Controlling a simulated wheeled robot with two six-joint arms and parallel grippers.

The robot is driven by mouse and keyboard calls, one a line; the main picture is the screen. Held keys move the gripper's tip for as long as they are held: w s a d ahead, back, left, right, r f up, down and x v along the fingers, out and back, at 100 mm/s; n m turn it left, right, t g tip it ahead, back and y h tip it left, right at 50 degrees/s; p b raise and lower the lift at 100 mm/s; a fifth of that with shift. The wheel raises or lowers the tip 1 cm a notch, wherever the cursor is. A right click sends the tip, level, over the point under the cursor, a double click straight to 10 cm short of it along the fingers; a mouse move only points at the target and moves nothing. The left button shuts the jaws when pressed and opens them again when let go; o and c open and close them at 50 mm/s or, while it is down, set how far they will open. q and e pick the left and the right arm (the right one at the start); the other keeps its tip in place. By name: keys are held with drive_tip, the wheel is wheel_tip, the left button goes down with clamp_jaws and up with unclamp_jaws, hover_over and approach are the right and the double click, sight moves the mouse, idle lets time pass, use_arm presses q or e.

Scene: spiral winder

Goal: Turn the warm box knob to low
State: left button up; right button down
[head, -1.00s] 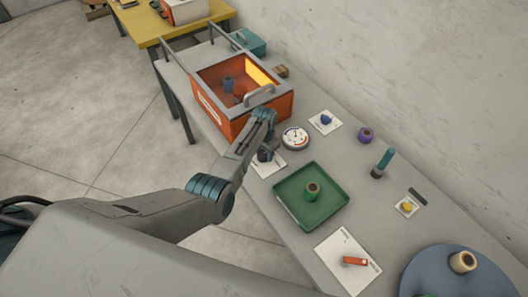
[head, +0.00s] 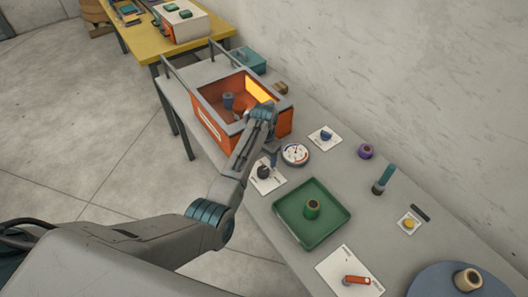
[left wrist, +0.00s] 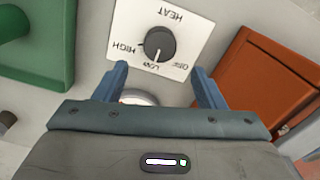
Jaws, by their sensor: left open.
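The warm box knob (head: 264,172) is a dark round knob on a white card on the grey bench, in front of the orange warm box (head: 208,118). In the left wrist view the knob (left wrist: 159,43) shows clearly, with HEAT, HIGH, LOW and OFF printed around it. Its white pointer mark points at LOW. My left gripper (head: 272,158) is open and empty beside the knob, on the warm box side and apart from it. In the left wrist view its two fingers (left wrist: 162,82) stand wide apart with the knob beyond them. My right gripper is not in view.
A round gauge (head: 295,154) stands close beside the knob card. A green tray (head: 337,197) with a spool lies in front. Blue and yellow knobs on cards (head: 325,137) (head: 409,223), a purple spool (head: 365,151) and a red switch (head: 356,280) are farther right.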

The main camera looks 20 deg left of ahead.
use_arm(q)
drive_tip(key=shift+r, duration=1.6)
